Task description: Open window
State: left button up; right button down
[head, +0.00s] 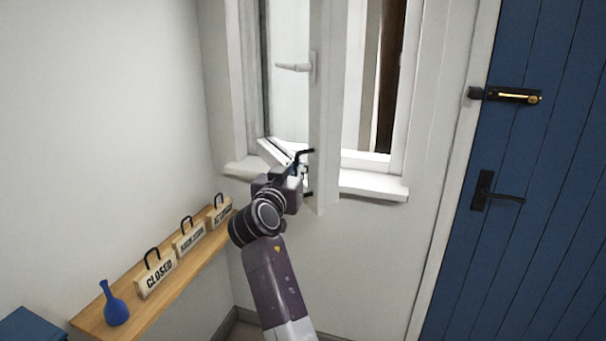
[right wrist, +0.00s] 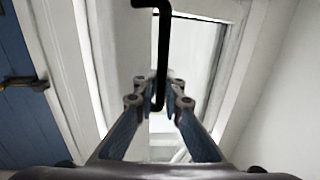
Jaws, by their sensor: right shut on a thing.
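The window has a white frame (head: 398,110) and a white sash (head: 323,120) that stands swung into the room, edge-on to the head view. A light grey lever handle (head: 295,67) sticks out to the left from the sash's upper part. My right gripper (head: 303,177) is low at the sash, just above the sill. In the right wrist view my right gripper (right wrist: 159,103) has its fingertips shut on a thin black bent bar (right wrist: 165,35). The bar's bent end also shows beside the sash in the head view (head: 304,153). My left gripper is not in view.
A white sill (head: 375,186) runs below the window. A wooden shelf (head: 190,270) at lower left holds a blue vase (head: 114,306) and three signs, one a CLOSED sign (head: 155,275). A blue door (head: 545,200) with a black handle (head: 490,192) stands at right.

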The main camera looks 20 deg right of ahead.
jog(key=shift+a+f, duration=0.2)
jog(key=shift+a, duration=0.05)
jog(key=c, duration=2.4)
grip_release()
jog(key=o, duration=0.3)
jog(key=shift+s+r, duration=0.1)
jog(key=shift+r, duration=0.05)
